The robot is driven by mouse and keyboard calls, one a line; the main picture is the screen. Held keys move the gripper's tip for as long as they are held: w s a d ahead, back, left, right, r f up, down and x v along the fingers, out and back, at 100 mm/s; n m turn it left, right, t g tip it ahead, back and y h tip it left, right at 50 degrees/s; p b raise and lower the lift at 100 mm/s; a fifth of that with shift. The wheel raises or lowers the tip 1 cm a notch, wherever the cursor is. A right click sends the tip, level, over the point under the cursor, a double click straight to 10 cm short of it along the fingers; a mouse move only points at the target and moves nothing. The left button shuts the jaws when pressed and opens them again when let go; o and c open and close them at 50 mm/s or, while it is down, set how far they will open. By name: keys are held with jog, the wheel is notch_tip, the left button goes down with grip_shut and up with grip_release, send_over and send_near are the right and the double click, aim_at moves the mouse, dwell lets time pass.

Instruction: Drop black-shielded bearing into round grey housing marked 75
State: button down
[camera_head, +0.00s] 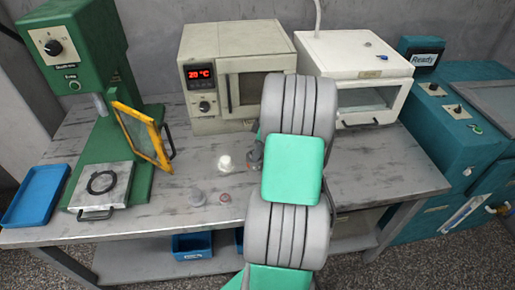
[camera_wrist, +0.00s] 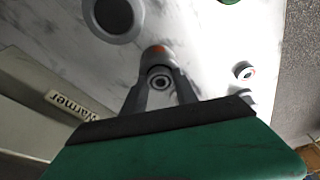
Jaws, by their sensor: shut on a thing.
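My gripper (camera_wrist: 160,75) is shut on a small round ring-shaped part, which I take to be the bearing (camera_wrist: 161,83). It has a dark ring around a light centre and sits between the fingers. Its shield colour is not clear. A round grey part with a dark centre, which may be the housing (camera_wrist: 112,14), lies on the worktop ahead and left of the fingers in the wrist view. It is cut by the top edge and no 75 is readable. In the head view my gripper (camera_head: 254,157) is mostly hidden behind my arm, above the worktop.
On the bench (camera_head: 150,212) are a white part (camera_head: 225,163), a grey round part (camera_head: 197,196), a green press (camera_head: 80,60), a heater (camera_head: 235,65) and a white box (camera_head: 355,60).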

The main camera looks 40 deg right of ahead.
jog(key=c, duration=0.9)
grip_release()
jog(key=shift+c, duration=0.2)
jog(key=v, duration=1.2)
jog(key=w+a+r+m, duration=0.1)
jog(key=w+a, duration=0.1)
jog(key=a, duration=0.6)
jog(key=w+a+r+m, duration=0.1)
jog(key=a+r, duration=0.1)
jog(key=a, duration=0.6)
jog(key=s+a+f+m+h, duration=0.1)
jog(key=s+a+f+m, duration=0.1)
jog(key=s+a, duration=0.3)
jog(key=s+a+f+m, duration=0.1)
jog(key=s+a+m, duration=0.2)
jog(key=a, duration=1)
jog(key=shift+s+f+t+h, duration=0.4)
jog(key=shift+s, duration=0.75)
